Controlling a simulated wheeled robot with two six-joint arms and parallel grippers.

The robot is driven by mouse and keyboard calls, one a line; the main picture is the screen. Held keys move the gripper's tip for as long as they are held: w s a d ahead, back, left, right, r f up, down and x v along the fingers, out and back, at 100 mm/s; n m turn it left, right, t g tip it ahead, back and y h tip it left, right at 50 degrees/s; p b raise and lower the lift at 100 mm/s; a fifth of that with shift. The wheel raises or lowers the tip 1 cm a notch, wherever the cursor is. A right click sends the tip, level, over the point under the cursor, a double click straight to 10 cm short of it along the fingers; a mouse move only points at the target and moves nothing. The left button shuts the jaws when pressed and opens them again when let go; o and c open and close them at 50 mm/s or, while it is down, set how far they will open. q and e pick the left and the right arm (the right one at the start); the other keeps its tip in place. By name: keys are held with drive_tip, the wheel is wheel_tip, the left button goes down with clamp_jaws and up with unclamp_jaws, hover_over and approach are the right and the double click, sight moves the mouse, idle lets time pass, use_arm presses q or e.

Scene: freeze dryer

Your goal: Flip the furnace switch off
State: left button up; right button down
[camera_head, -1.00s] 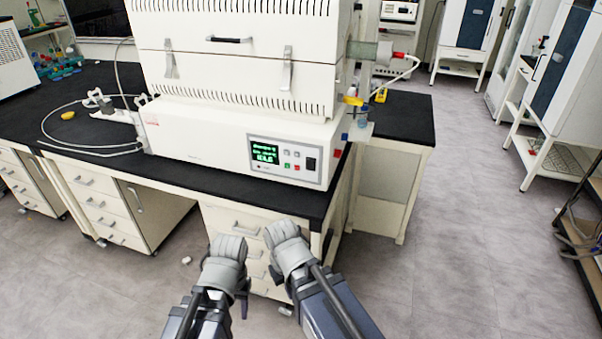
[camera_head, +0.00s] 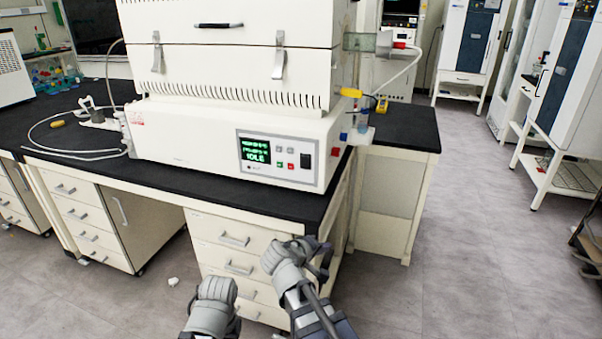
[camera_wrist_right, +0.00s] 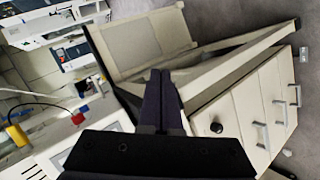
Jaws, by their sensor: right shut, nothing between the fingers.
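The white furnace (camera_head: 230,135) stands on the black-topped bench. Its front panel has a lit green display (camera_head: 255,151) reading IDLE, small buttons, and a black rocker switch (camera_head: 306,158) at the panel's right end. I cannot tell which way the rocker is tipped. My right gripper (camera_head: 322,257) is below and in front of the bench edge, well under the switch and apart from it. In the right wrist view its dark fingers (camera_wrist_right: 160,85) are together and empty. My left arm's wrist shows at the bottom, left of the right arm; its fingers are hidden.
The bench top (camera_head: 210,188) has a narrow black strip in front of the furnace. Drawers (camera_head: 232,240) are below it. A yellow-handled valve (camera_head: 350,92) and tubing stick out at the furnace's right side. Open floor (camera_head: 480,250) lies to the right.

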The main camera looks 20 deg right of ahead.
sight(305, 160)
drive_tip(key=w+a+r+n+t, duration=0.3)
drive_tip(key=a+r+t, duration=0.1)
drive_tip(key=r, duration=0.3)
drive_tip(key=w+a+r+n+t+h, duration=0.1)
drive_tip(key=w+a+r+n+t, duration=0.3)
drive_tip(key=r, duration=0.3)
drive_tip(key=shift+a+r+t+h, duration=0.2)
drive_tip(key=shift+a+t+h, duration=0.1)
drive_tip(key=shift+a+t, duration=0.25)
drive_tip(key=shift+w, duration=0.2)
drive_tip(key=p+x, duration=0.1)
drive_tip(key=x, duration=1.3)
drive_tip(key=shift+p, duration=0.35)
drive_tip(key=shift+s, duration=0.1)
